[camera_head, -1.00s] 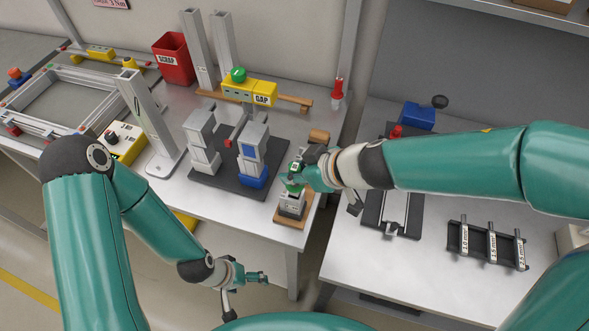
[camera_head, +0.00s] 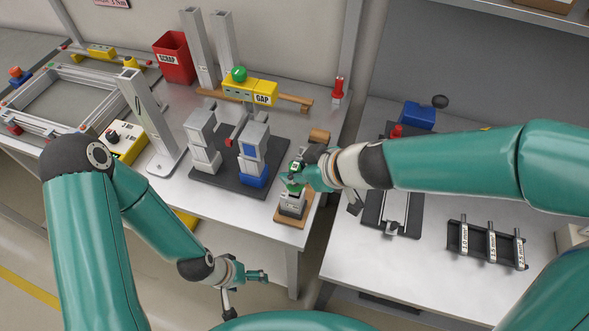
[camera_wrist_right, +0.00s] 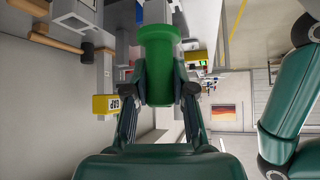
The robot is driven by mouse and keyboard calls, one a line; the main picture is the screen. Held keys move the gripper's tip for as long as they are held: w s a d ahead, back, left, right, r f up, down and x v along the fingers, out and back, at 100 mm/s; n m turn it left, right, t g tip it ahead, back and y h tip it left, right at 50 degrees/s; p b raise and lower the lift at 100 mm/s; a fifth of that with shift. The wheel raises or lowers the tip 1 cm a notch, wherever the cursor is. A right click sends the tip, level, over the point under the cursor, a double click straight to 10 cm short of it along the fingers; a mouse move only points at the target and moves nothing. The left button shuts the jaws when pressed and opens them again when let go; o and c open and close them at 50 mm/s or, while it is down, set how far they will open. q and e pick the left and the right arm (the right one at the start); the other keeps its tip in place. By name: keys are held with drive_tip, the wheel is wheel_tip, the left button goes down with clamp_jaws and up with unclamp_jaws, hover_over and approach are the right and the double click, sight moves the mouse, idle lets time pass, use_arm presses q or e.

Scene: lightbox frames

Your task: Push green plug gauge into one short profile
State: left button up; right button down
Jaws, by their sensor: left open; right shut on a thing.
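My right gripper (camera_head: 296,182) is shut on the green plug gauge (camera_wrist_right: 160,62), which fills the space between its fingers in the right wrist view. In the head view the gripper is just above a small block on a wooden base (camera_head: 282,219) at the front edge of the left table; it hides most of the gauge, and I cannot tell whether gauge and block touch. Two short grey profiles, one left (camera_head: 201,125) and one right (camera_head: 255,135), stand upright in holders on a dark plate (camera_head: 228,178). My left gripper (camera_head: 260,276) is open and empty, low in front of the table.
A yellow GAP gauge (camera_head: 250,92) with a green knob lies behind the profiles. Tall grey profiles (camera_head: 197,50) and a red scrap bin (camera_head: 174,60) stand at the back. On the right table are a rack of pins (camera_head: 487,246) and a blue-handled fixture (camera_head: 416,116).

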drive_tip(key=shift+f+b, duration=1.5)
drive_tip(key=shift+f, duration=0.4)
idle(1.4)
idle(0.7)
drive_tip(key=c, duration=0.9)
unclamp_jaws()
drive_tip(key=shift+d+r, duration=0.15)
drive_tip(key=v, duration=1.1)
drive_tip(key=shift+s+d, duration=0.25)
